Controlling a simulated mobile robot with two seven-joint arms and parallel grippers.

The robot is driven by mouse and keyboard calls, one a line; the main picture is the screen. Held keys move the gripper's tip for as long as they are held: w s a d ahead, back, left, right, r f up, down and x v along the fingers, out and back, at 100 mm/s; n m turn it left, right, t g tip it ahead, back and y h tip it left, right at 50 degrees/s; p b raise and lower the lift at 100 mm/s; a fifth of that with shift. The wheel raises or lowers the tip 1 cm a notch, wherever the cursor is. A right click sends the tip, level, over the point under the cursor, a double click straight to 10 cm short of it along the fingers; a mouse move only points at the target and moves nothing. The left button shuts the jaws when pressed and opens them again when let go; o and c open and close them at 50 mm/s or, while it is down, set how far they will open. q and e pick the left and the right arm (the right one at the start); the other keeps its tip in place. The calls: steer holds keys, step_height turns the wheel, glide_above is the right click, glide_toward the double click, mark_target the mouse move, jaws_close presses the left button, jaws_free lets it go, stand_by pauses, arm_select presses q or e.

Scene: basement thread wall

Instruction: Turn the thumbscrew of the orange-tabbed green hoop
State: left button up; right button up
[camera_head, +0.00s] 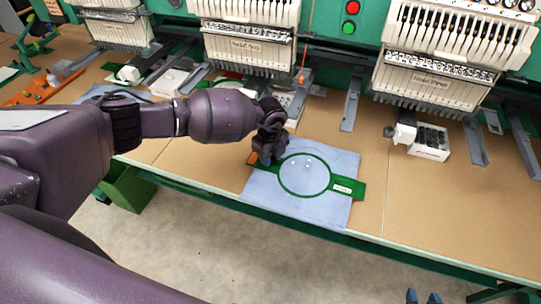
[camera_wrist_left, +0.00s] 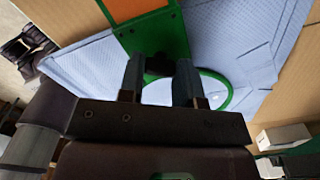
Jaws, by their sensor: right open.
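The green hoop (camera_head: 305,175) lies on a light blue cloth (camera_head: 318,212) on the table. Its orange tab (camera_head: 262,157) is partly hidden in the head view by my left gripper (camera_head: 268,150). The left wrist view shows the tab (camera_wrist_left: 132,9) clearly on a green arm of the hoop. A dark thumbscrew (camera_wrist_left: 159,64) sits on that arm, between the two fingertips of my left gripper (camera_wrist_left: 160,66). I cannot tell whether the fingers touch it.
Embroidery machine heads (camera_head: 240,35) stand along the back. A white box (camera_head: 428,143) lies on the table at the right. An orange tray (camera_head: 40,90) is at the far left. The tabletop right of the cloth is clear up to the front edge (camera_head: 400,245).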

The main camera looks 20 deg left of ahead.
arm_select(q)
steer(key=shift+c, duration=0.7)
arm_select(e)
steer(key=shift+w+r, duration=0.1)
steer(key=shift+w, duration=0.05)
arm_select(q)
steer(key=shift+m, duration=0.4)
arm_select(e)
steer(key=shift+w, duration=0.2)
arm_select(q)
steer(key=shift+m, duration=0.9)
steer(key=m+b, duration=0.1)
steer(key=m, duration=0.1)
steer(key=shift+m, duration=0.3)
steer(key=m+b, duration=0.1)
steer(key=m, duration=0.3)
steer(key=shift+m, duration=1)
steer(key=shift+m+b, duration=0.3)
steer(key=shift+m, duration=0.2)
arm_select(e)
steer(key=shift+w+a+f, duration=0.15)
steer(key=shift+f, duration=1)
steer(key=shift+s+f, duration=0.1)
steer(key=shift+s, duration=0.15)
